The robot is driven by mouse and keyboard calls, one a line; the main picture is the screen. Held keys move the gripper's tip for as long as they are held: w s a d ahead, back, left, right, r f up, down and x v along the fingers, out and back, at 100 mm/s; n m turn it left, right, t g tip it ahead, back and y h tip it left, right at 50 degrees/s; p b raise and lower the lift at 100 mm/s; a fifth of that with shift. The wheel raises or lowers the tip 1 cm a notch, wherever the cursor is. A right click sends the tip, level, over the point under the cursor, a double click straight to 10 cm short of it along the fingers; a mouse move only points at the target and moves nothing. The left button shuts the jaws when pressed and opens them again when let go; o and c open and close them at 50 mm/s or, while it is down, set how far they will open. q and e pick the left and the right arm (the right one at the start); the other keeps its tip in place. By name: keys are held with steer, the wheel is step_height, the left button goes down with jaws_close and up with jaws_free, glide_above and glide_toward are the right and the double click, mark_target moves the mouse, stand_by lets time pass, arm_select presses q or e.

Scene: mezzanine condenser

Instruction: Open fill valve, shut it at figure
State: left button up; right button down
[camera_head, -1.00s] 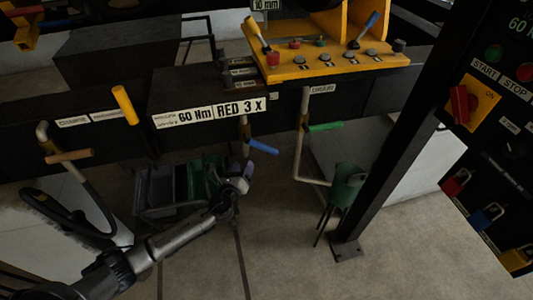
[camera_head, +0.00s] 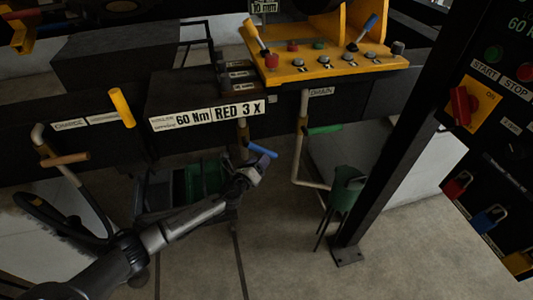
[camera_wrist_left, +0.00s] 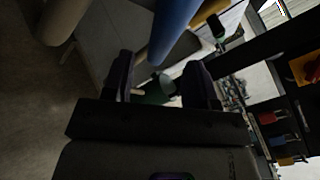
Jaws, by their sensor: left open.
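A blue valve handle (camera_head: 262,150) sits on a pipe below the "60 Nm / RED 3 X" sign. My left gripper (camera_head: 262,167) is just below and beside the handle. A green handle (camera_head: 324,130) is on the pipe labelled DRAIN, to the right. A tan handle (camera_head: 65,159) is on a bent pipe at left. I see no readable fill label. My right gripper is out of view.
A yellow console (camera_head: 320,66) with levers and buttons stands above. A yellow-orange handle (camera_head: 122,107) projects at left. A green watering-can-like container (camera_head: 345,188) stands right of the drain pipe. A dark post (camera_head: 400,140) and control panel bound the right. Floor is open in front.

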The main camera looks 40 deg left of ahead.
mark_target(267, 152)
arm_select(q)
steer(key=shift+w+a+b, duration=0.15)
steer(key=shift+w+b, duration=0.15)
steer(key=shift+w, duration=1.05)
steer(key=shift+w+a+b, duration=0.15)
steer(key=shift+w+b, duration=0.1)
steer(key=shift+w, duration=1.1)
steer(key=shift+c, duration=0.5)
jaws_close()
